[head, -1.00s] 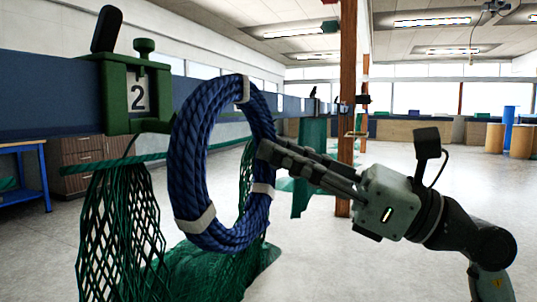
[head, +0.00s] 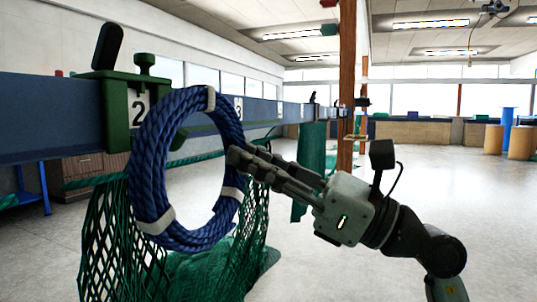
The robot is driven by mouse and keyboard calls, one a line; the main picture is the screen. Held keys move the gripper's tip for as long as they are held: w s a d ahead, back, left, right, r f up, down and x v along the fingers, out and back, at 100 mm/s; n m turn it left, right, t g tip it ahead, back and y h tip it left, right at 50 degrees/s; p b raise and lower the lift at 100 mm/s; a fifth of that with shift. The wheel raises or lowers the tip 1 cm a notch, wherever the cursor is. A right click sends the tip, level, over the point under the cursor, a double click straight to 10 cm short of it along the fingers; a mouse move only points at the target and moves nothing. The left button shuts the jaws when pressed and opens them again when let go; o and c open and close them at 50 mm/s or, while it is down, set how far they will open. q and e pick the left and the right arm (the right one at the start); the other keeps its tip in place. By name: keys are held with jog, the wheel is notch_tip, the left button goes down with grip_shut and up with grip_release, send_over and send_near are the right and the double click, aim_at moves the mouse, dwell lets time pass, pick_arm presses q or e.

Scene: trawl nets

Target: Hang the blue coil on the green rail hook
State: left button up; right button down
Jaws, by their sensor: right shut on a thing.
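The blue coil (head: 150,178) is a thick rope ring bound with white bands. It hangs upright in the air in the middle left of the head view. My right gripper (head: 238,160) is shut on the coil's right side. The green rail hook (head: 117,112) is a green clamp on the blue rail, with a black lever, a green knob and a plate marked 2. The coil overlaps the plate's right edge in the picture; I cannot tell whether they touch. The hook's lower right part is hidden behind the coil. My left gripper is not in view.
The blue rail (head: 40,117) runs from the left into the distance, with further numbered stations. Green netting (head: 105,235) hangs below it and piles on the floor. A wooden post (head: 347,90) stands beyond. The floor (head: 400,190) on the right is open.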

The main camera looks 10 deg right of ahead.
aim_at(228, 169)
jog(key=shift+w+a, duration=0.9)
jog(key=shift+a, duration=0.3)
jog(key=shift+w+a+f, duration=0.2)
jog(key=shift+w+a, duration=0.45)
jog(key=shift+a, duration=0.3)
jog(key=shift+f, duration=0.25)
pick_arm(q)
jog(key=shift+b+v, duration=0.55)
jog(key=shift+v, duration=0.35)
pick_arm(e)
jog(key=shift+f, duration=0.8)
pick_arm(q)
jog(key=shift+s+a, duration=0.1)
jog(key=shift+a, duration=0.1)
pick_arm(e)
jog(key=c, duration=1.4)
grip_release()
